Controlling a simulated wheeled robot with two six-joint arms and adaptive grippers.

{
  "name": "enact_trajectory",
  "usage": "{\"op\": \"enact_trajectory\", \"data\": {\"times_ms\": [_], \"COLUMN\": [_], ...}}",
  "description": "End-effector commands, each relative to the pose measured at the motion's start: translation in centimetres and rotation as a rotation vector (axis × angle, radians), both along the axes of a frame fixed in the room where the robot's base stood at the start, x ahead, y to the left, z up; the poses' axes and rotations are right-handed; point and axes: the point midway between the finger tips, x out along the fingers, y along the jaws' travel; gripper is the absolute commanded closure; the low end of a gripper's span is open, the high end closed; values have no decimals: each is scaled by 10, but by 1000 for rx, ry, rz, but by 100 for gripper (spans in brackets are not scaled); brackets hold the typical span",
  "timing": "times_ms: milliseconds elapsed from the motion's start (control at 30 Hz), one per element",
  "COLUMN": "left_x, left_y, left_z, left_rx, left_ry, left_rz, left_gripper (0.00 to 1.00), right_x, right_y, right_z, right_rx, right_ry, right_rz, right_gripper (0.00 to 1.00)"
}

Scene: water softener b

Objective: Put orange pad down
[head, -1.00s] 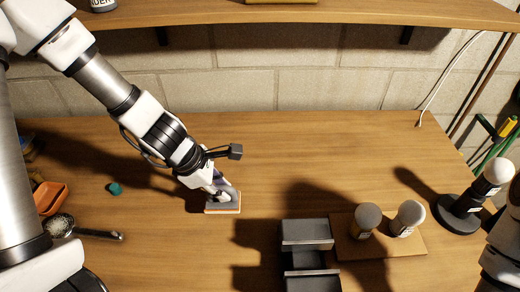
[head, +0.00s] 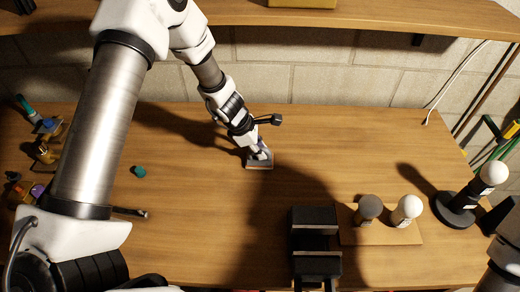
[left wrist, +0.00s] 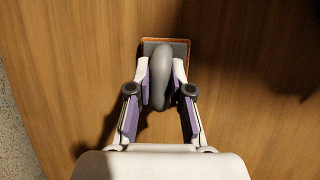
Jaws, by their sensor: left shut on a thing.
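The orange pad (head: 260,167) is a flat block with a grey top, an orange edge and a grey handle. It lies flat at or just above the wooden table, toward the middle back; I cannot tell whether it touches. My left gripper (head: 261,153) is above it, with its fingers closed on the handle. In the left wrist view the pad (left wrist: 181,46) shows beyond the fingertips, and the left gripper (left wrist: 163,82) has one finger on each side of the grey handle. The right gripper is not in view; only part of my right arm shows at the right edge.
A black vise-like block (head: 314,240) stands at the front middle. Beside it, a board (head: 385,236) carries a dark-topped and a white-topped bulb. A lamp with a white bulb (head: 494,173) stands at right. A teal piece (head: 139,172) lies at left. The table around the pad is clear.

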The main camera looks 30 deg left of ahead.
Motion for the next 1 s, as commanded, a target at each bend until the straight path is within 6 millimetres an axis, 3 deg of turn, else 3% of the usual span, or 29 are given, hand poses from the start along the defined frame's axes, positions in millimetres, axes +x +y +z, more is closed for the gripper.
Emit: {"op": "enact_trajectory", "data": {"times_ms": [267,300,333,733,867,1000], "left_x": [0,0,0,-1,-7,-18], "left_y": [0,0,0,1,8,20], "left_z": [-4,-2,-2,7,32,73], "left_rx": [1,1,1,0,0,-2], "left_ry": [0,0,0,-1,-3,-1], "left_rz": [0,0,0,0,2,1], "left_gripper": [100,66,56,55,55,55], "right_x": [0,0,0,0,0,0], "right_y": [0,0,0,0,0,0], "right_z": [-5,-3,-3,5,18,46], "right_rx": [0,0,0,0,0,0], "right_ry": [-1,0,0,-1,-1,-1], "right_rz": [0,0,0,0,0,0], "right_gripper": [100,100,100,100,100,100]}}
